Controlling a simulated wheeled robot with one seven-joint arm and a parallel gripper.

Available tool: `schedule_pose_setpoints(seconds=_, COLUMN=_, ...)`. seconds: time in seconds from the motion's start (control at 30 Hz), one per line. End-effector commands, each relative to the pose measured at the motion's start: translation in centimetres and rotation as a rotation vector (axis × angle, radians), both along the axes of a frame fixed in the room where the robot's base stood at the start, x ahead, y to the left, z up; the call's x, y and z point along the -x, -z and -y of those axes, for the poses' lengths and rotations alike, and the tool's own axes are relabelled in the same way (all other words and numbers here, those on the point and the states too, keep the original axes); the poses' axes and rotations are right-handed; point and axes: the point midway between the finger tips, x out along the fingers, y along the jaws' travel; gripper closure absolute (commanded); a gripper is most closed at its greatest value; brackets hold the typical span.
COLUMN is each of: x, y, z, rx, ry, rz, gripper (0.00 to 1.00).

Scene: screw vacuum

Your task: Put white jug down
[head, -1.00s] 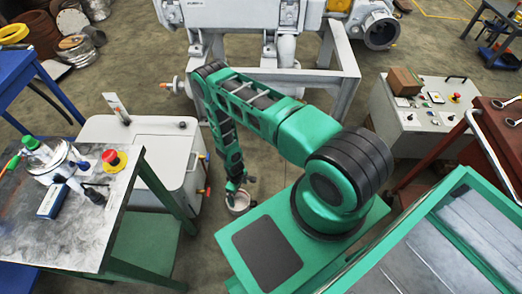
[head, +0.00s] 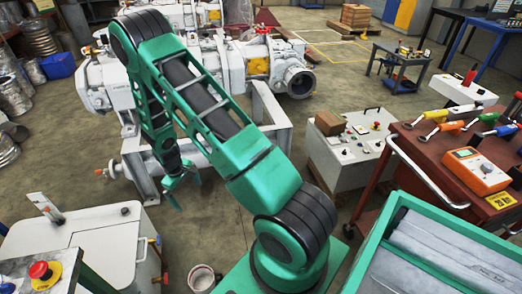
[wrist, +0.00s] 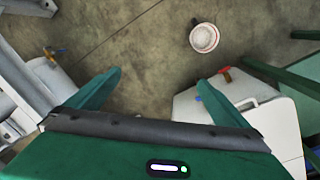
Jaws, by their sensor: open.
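The white jug (head: 202,278) stands on the concrete floor near the bottom of the head view, beside my green base. In the wrist view the white jug (wrist: 204,38) shows from above as a round rim, apart from my fingers. My gripper (head: 183,186) is raised up and left of the jug in the head view. In the wrist view my gripper (wrist: 160,82) has its two green fingers spread wide with nothing between them.
A white cabinet (head: 100,250) stands left of the jug. A large white machine (head: 215,130) is behind my arm. A control box (head: 345,155) and a red tool bench (head: 440,150) stand to the right. Open floor lies around the jug.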

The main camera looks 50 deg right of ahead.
Motion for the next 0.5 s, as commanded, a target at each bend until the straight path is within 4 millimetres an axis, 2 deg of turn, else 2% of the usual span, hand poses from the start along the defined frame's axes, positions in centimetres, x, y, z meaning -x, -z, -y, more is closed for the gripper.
schedule_pose_setpoints(seconds=0.03, x=0.1, y=-2.6, z=0.9, rx=0.005, ry=0.026, rz=0.008, gripper=0.0)
schedule_pose_setpoints(seconds=0.1, x=0.6, y=-5.6, z=1.9, rx=0.012, ry=0.063, rz=0.011, gripper=0.0)
schedule_pose_setpoints(seconds=0.27, x=2.5, y=-12.3, z=3.9, rx=0.02, ry=0.147, rz=0.016, gripper=0.0)
schedule_pose_setpoints(seconds=0.5, x=7.1, y=-21.2, z=6.4, rx=0.023, ry=0.282, rz=0.024, gripper=0.0)
